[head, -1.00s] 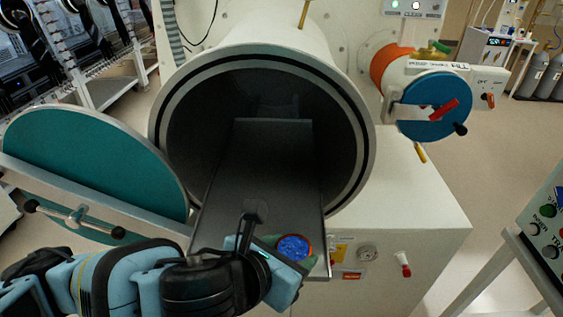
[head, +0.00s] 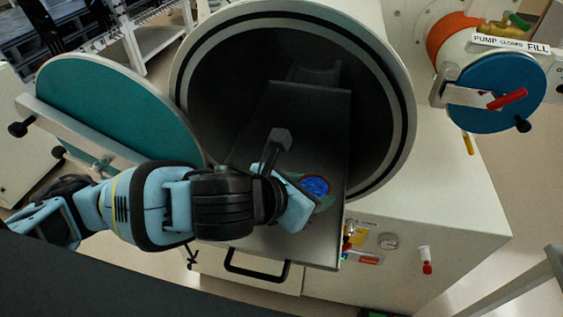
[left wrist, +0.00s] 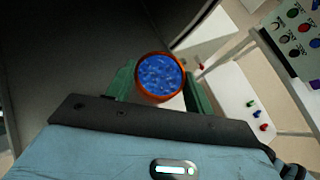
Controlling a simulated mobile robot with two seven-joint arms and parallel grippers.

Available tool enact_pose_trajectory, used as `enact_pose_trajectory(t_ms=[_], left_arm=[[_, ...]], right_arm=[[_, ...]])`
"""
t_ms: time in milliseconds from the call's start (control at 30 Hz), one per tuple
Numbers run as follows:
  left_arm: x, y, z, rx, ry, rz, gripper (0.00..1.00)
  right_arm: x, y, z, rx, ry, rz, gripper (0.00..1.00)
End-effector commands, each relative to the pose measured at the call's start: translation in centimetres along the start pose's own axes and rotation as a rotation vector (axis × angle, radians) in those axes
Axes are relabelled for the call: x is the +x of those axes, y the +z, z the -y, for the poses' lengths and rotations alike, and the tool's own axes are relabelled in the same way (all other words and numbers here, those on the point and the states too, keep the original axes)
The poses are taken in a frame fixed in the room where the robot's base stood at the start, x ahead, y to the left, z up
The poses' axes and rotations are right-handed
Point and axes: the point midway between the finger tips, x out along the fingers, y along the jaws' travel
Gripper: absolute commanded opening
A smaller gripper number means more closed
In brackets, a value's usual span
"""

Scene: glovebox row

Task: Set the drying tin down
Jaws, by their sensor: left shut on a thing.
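The drying tin is a round orange-rimmed tin (head: 315,186) filled with blue beads. It also shows in the left wrist view (left wrist: 160,74), between two green fingers. My left gripper (head: 312,191) is shut on it, a finger on each side. In the head view the tin is over the grey sliding tray (head: 308,108), near its right edge. I cannot tell whether its base touches the tray. My right gripper is in neither current view.
The tray sticks out of the round open chamber (head: 404,110). Its teal door (head: 110,105) stands open at left. A black handle (head: 255,277) is below the tray front. A smaller port with a blue cover (head: 505,75) is at right. The tray's inner part is bare.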

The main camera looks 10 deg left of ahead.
Motion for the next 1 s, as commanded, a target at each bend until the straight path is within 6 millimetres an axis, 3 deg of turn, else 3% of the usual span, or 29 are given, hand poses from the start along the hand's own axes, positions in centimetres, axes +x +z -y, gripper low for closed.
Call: enact_pose_trajectory(t_ms=[200, 433, 767, 1000], left_arm=[[1.2, 0.2, -5.2, -0.002, 0.006, -0.001, 0.25], [2.3, 0.5, -9.3, -0.001, 0.002, -0.001, 0.25], [2.7, 0.4, -10.3, 0.0, -0.002, 0.001, 0.25], [4.2, -1.8, -10.3, 0.0, -0.001, 0.0, 0.25]], right_arm=[[0.0, 0.1, 0.0, 0.001, 0.0, 0.002, 0.36], [0.0, 0.2, 0.0, 0.001, 0.0, 0.003, 0.36], [0.0, 0.1, 0.0, 0.001, 0.0, 0.002, 0.36], [0.0, -0.3, -0.1, -0.001, 0.001, -0.005, 0.36]])
